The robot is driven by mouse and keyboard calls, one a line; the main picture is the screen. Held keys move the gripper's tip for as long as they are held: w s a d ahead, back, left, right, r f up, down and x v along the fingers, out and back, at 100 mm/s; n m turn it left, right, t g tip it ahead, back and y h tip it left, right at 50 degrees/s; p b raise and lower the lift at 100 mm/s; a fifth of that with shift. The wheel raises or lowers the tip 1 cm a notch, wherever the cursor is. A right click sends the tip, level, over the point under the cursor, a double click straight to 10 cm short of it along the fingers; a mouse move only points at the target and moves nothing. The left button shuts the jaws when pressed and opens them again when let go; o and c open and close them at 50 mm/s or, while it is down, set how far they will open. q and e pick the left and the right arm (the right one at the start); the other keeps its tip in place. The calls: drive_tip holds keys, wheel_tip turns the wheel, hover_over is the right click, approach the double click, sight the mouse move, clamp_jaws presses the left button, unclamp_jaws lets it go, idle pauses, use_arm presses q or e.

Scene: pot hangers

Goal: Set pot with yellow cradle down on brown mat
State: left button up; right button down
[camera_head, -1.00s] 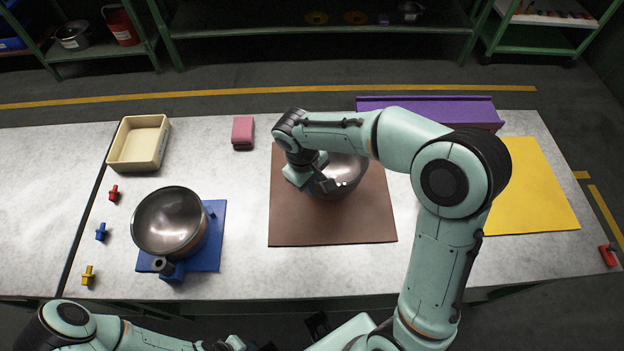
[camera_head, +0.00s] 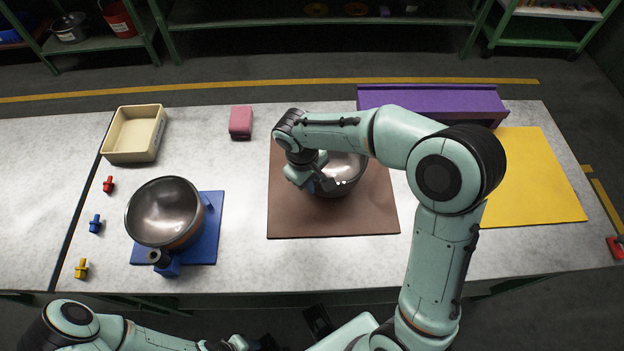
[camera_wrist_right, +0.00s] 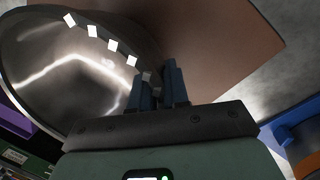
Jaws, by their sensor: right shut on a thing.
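A steel pot (camera_head: 343,173) is over the brown mat (camera_head: 330,222), partly hidden by my right arm. My right gripper (camera_head: 322,188) is shut on it at its near left side. In the right wrist view the pot's shiny bowl (camera_wrist_right: 75,65) fills the left, and the gripper's fingers (camera_wrist_right: 160,88) are close together beside its rim, with brown mat (camera_wrist_right: 225,35) behind. The pot's underside and any yellow cradle are hidden. I cannot tell whether it touches the mat. My left arm shows at the bottom left, but its gripper is out of view.
Another pot (camera_head: 163,212) with a blue cradle (camera_head: 168,267) stands on a blue mat (camera_head: 207,240). A yellow mat (camera_head: 535,185) lies right, a purple shelf-like piece (camera_head: 430,97) behind. A cream tray (camera_head: 118,143), pink block (camera_head: 241,122) and small coloured pieces (camera_head: 95,223) stand left.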

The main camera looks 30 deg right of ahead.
use_arm(q)
drive_tip(key=shift+s+f+b, duration=0.15)
drive_tip(key=shift+f+b, duration=0.25)
use_arm(e)
drive_tip(key=shift+f, duration=0.55)
drive_tip(key=c, duration=1)
unclamp_jaws()
drive_tip(key=shift+c, duration=0.2)
use_arm(q)
drive_tip(key=w+r+p, duration=0.6)
drive_tip(key=r+p, duration=0.2)
drive_tip(key=r, duration=0.2)
drive_tip(key=shift+w+r+t, duration=0.15)
drive_tip(key=shift+w+t, duration=0.15)
drive_tip(key=shift+t, duration=0.1)
use_arm(e)
wheel_tip(320, 180, up, 23)
drive_tip(key=a, duration=0.2)
drive_tip(key=shift+w, duration=0.4)
use_arm(q)
drive_tip(key=shift+s, duration=0.1)
use_arm(e)
drive_tip(key=shift+s+r, duration=0.1)
drive_tip(key=shift+s, duration=0.1)
drive_tip(key=shift+w+a, duration=0.1)
